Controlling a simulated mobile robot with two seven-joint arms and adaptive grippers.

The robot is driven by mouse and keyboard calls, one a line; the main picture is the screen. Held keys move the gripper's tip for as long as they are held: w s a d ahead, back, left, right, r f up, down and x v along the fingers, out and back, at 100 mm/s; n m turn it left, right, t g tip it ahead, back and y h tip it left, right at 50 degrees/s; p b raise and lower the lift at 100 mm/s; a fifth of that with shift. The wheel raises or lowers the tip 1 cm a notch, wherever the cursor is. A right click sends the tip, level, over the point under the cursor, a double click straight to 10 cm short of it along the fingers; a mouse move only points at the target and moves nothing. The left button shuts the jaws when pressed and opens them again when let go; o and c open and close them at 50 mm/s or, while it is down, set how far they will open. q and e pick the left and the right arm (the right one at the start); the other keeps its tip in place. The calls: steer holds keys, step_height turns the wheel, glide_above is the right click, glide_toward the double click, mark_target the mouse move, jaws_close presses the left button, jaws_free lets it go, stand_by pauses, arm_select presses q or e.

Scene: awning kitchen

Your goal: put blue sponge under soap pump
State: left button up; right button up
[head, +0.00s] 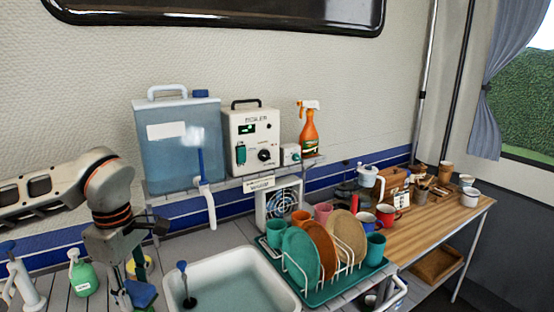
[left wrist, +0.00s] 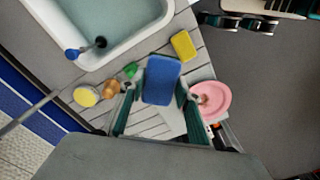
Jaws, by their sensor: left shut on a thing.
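My left gripper (head: 132,290) is shut on the blue sponge (head: 141,293) at the bottom of the head view, over the counter left of the sink. In the left wrist view the blue sponge (left wrist: 161,80) sits between the two fingers of the left gripper (left wrist: 157,103), its flat face toward the camera. A green bottle with a white pump head, the soap pump (head: 83,278), stands upright on the counter to the left of the gripper, apart from the sponge. My right gripper is not in view.
The sink (head: 195,267) is right of the gripper, with a blue-handled brush (head: 184,278) in it. A white blue-topped fixture (head: 24,284) stands at far left. The wrist view shows a yellow sponge (left wrist: 184,45) and pink plate (left wrist: 212,101). A dish rack (head: 320,287) stands beyond the sink.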

arm_select(q)
steer(key=s+d+f+m, duration=0.3)
steer(key=d+f+m, duration=0.2)
steer(key=m, duration=1.1)
steer(key=shift+f, duration=0.5)
steer(key=shift+a, duration=0.1)
